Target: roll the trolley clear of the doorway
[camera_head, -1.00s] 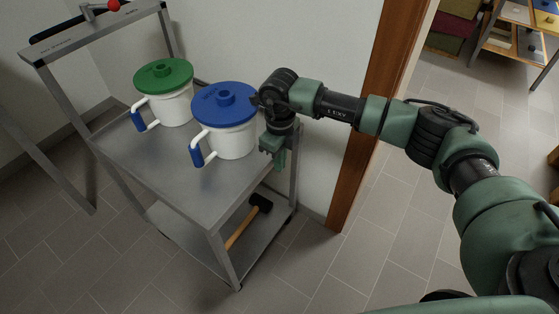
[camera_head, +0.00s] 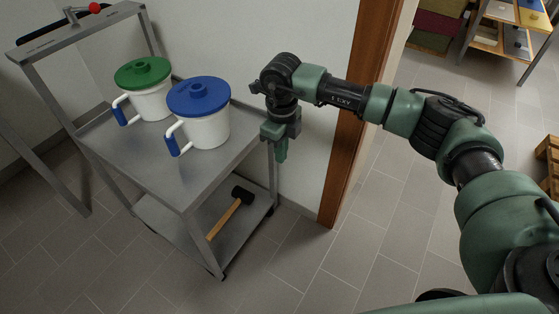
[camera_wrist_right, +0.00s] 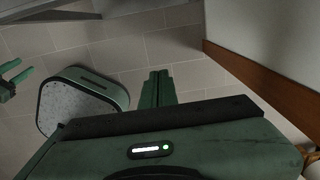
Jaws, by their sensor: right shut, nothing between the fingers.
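The trolley (camera_head: 190,192) is a grey metal cart with two shelves and a raised handle frame, at the left of the head view. On its top stand a white jug with a green lid (camera_head: 143,74) and one with a blue lid (camera_head: 199,97). The doorway's brown wooden frame (camera_head: 350,150) is right of the trolley, with a gap between. My right gripper (camera_head: 281,156) is shut and empty, pointing down just beyond the trolley's right corner; it also shows in the wrist view (camera_wrist_right: 158,75). My left gripper (camera_wrist_right: 24,66) shows only at that view's left edge, fingers apart.
A mallet (camera_head: 232,210) lies on the trolley's lower shelf. A red knob (camera_head: 94,7) sits on the handle frame. Tiled floor (camera_head: 375,235) is clear right of the trolley. Beyond the doorway stand shelves (camera_head: 505,40); a wooden crate (camera_head: 549,160) is at the right edge.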

